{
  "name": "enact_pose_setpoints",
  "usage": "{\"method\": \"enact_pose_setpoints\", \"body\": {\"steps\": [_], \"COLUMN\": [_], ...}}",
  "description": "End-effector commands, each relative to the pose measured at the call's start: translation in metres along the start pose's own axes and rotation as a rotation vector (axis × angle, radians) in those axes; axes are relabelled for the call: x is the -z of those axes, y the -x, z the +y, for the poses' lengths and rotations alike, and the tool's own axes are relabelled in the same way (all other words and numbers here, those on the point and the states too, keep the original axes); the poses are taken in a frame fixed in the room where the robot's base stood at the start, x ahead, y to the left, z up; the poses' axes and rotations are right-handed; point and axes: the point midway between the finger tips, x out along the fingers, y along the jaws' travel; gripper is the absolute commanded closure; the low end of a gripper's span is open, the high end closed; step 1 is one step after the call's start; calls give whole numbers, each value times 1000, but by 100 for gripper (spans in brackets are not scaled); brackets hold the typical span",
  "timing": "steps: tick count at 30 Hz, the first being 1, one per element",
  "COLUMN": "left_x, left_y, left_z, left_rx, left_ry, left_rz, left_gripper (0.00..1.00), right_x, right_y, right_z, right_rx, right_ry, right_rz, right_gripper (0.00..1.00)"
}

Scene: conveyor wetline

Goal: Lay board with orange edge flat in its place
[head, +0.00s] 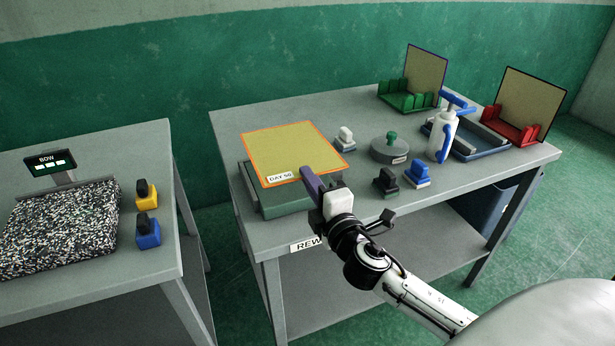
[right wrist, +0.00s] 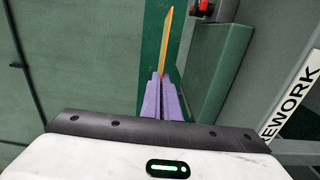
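The board with orange edge (head: 292,148) is yellowish, with a white "DAY 50" label at its near edge. It is roughly level above a green-grey box (head: 300,203) on the right-hand table. My right gripper (head: 308,176) has its purple fingers shut on the board's near edge. In the right wrist view the board (right wrist: 167,42) shows edge-on between the closed fingers (right wrist: 163,78), with a gap between it and the green box (right wrist: 215,75). The board hides most of the box's top. My left gripper is not in view.
Right of the board stand a white-handled stamp (head: 346,139), a round lidded piece (head: 388,151), a dark stamp (head: 385,182), a blue stamp (head: 417,175) and a bottle (head: 441,137). Green (head: 408,98) and red (head: 513,128) racks hold upright boards farther back.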

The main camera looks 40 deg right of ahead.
Motion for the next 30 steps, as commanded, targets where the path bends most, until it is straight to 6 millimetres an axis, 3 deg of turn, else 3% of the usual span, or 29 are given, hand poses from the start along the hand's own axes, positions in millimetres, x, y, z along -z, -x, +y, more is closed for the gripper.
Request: {"method": "enact_pose_setpoints", "body": {"steps": [8,30], "left_x": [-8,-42], "left_y": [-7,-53], "left_z": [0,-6], "left_rx": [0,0], "left_ry": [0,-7], "left_rz": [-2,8], "left_gripper": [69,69], "right_x": [0,0], "right_y": [2,2], "right_z": [-9,-78], "right_rx": [-6,-5], "right_ry": [1,-1], "right_rz": [2,1], "right_gripper": [100,100]}}
